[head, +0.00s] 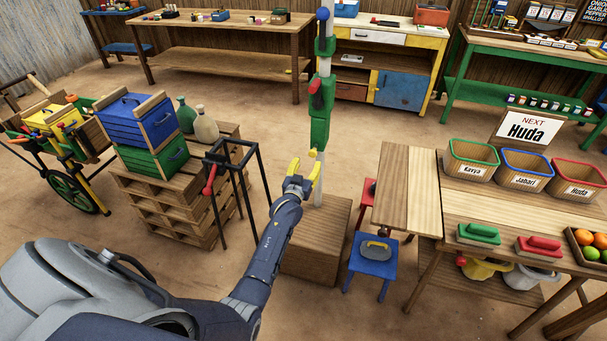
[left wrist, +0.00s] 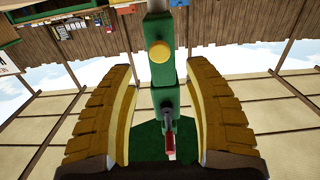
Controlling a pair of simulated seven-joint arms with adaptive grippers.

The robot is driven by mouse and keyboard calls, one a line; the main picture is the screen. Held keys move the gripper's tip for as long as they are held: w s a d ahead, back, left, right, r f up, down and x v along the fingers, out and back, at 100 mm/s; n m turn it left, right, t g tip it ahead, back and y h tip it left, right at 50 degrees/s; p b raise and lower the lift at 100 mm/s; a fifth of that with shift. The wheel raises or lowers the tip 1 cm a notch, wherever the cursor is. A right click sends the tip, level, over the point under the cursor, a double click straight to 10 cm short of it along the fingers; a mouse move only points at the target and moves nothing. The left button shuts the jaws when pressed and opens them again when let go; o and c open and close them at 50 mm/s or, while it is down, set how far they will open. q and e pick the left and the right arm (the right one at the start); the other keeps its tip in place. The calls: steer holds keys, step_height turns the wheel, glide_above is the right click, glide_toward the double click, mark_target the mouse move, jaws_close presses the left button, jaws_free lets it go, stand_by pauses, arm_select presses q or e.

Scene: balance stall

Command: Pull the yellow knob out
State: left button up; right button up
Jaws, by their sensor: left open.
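The yellow knob (left wrist: 160,52) is a round button on the green upright post (left wrist: 163,75). In the left wrist view it appears in the gap between my fingertips, just beyond them, with neither finger touching it. In the head view the knob (head: 313,153) is a small yellow spot low on the post, just above my fingers. My left gripper (head: 306,168) is open and empty in front of the post; its yellow-padded fingers also show in the left wrist view (left wrist: 159,80). My right gripper is not in view.
A red lever (left wrist: 169,137) sits on the same post; it also shows in the head view (head: 316,95). A wooden box (head: 315,245) stands below. A black frame (head: 232,180) is left, and a wooden table (head: 410,190) is right.

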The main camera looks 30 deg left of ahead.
arm_select(q)
steer(key=shift+v, duration=2.3)
